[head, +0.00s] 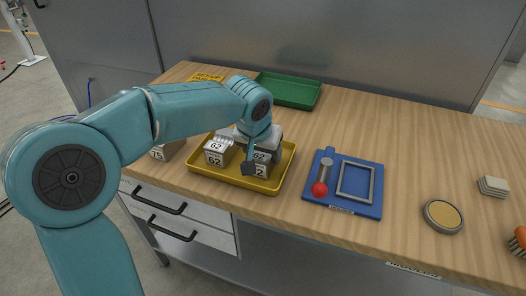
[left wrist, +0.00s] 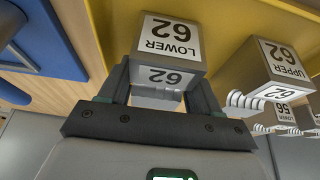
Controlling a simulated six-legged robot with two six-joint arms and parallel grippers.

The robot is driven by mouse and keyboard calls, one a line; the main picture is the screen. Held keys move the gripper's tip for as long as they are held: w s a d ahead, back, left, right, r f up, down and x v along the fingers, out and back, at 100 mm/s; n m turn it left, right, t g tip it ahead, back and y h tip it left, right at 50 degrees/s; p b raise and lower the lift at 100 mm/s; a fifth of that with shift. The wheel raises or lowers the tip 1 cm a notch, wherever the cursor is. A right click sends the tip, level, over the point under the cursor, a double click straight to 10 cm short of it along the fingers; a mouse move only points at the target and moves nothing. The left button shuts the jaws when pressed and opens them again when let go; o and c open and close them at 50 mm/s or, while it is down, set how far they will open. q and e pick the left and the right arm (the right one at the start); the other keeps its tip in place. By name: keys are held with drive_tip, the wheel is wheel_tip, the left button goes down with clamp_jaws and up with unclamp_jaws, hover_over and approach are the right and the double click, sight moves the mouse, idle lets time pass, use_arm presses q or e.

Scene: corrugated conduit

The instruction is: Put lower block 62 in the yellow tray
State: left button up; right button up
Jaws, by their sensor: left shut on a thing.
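The yellow tray (head: 280,177) is on the wooden workbench. My left gripper (head: 255,165) is over the right part of the tray, pointing down. It is shut on lower block 62 (head: 261,169), whose LOWER 62 label shows in the left wrist view (left wrist: 168,44). The block is within the tray's outline, low down; I cannot tell if it touches the floor. Upper block 62 (head: 214,157) sits in the tray on the left, apart from the held block; it also shows in the left wrist view (left wrist: 262,70). My right gripper is not in view.
Another labelled block (head: 160,152) stands left of the tray, partly behind my arm. A blue board (head: 345,204) with a red ball lies close on the right. A green tray (head: 290,90) is at the back. A round tin (head: 443,216) is farther right.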

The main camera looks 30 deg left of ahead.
use_arm(q)
drive_tip(key=o, duration=1.2)
drive_tip(key=shift+f, duration=0.15)
drive_tip(key=o, duration=0.5)
drive_tip(key=shift+c, duration=0.2)
drive_tip(key=shift+r, duration=0.3)
drive_tip(key=p+v, duration=0.2)
drive_tip(key=v, duration=0.9)
drive_tip(key=shift+s+r, duration=0.2)
drive_tip(key=shift+r, duration=0.2)
